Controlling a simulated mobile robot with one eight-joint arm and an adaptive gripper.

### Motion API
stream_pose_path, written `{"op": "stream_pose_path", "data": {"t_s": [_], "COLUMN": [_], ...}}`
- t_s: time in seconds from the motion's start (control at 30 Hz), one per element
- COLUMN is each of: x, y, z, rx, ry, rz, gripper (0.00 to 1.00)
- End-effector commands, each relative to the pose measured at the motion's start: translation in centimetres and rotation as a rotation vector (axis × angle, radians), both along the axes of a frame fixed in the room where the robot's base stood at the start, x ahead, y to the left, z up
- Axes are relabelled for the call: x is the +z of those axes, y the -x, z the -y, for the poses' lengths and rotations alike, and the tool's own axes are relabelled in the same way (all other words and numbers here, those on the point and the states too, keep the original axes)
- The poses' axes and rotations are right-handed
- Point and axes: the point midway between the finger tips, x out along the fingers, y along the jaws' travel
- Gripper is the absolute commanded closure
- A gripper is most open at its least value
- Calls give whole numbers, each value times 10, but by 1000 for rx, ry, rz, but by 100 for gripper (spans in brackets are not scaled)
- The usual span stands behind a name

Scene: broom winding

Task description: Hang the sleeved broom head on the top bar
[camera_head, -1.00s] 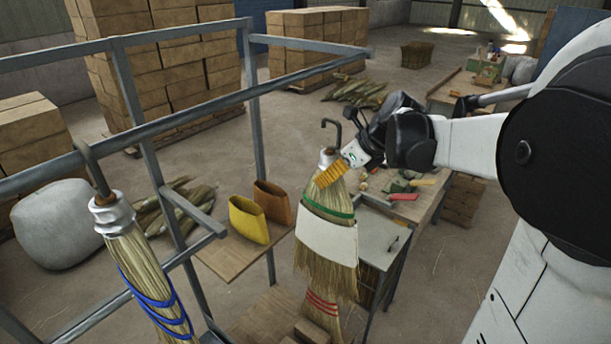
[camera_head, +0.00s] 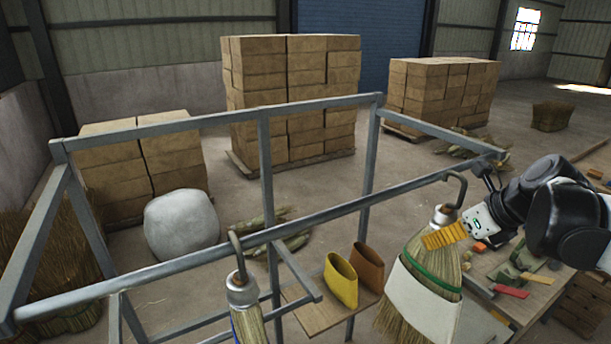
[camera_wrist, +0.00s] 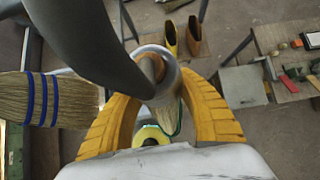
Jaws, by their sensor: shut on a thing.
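The sleeved broom head (camera_head: 425,300) has a white sleeve, a green band and a metal neck with a dark hook (camera_head: 462,190). My gripper (camera_head: 445,235) is shut around its neck; the yellow fingers straddle it in the wrist view (camera_wrist: 162,90). The broom head hangs down, slightly tilted. Its hook is level with the right part of the grey top bar (camera_head: 340,208). I cannot tell whether the hook is over the bar or just beside it. In the wrist view the big dark hook (camera_wrist: 90,40) fills the upper left.
A blue-banded broom head (camera_head: 245,300) hangs on the bar to the left; it shows in the wrist view (camera_wrist: 45,98). Yellow (camera_head: 341,282) and brown (camera_head: 368,268) sleeves stand on a wooden shelf (camera_head: 315,318). A cluttered workbench (camera_head: 535,305) is at right. The bar between both hooks is clear.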

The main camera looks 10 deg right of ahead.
Motion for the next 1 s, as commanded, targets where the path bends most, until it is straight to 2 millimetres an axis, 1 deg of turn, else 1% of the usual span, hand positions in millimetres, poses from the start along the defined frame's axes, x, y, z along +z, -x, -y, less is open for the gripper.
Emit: {"op": "stream_pose_path", "data": {"t_s": [0.5,0.8,0.9,1.0], "x": [0,0,-10,-16], "y": [-43,-63,-62,-62], "z": [-16,-23,-22,-22], "rx": [1,1,0,-1], "ry": [0,0,0,-1], "rz": [0,1,1,1], "gripper": [100,100,100,100]}}
